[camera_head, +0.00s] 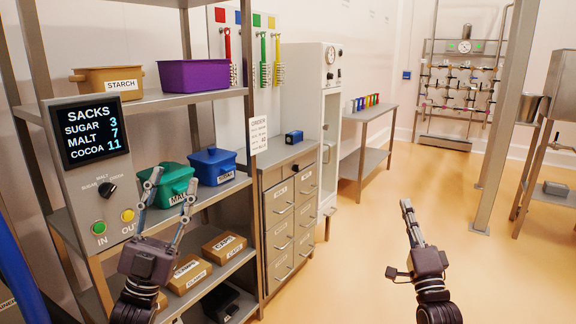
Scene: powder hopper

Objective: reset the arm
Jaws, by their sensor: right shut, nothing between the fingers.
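My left gripper (171,186) is in front of the shelf rack at the left. Its two fingers point up and stand apart, with nothing between them. The green bin (168,183) is behind its fingers in the view. My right gripper (407,206) is over the open floor right of centre. Its fingers are together and point up, and it holds nothing. Both forearms come in from the bottom edge, and the rest of each arm is out of view.
A shelf rack (205,98) with bins and boxes fills the left. A sack counter panel (92,145) hangs at its front. A drawer cabinet (288,220) and low bench (370,128) stand behind. A metal post (500,130) stands at right. The floor (365,260) between is clear.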

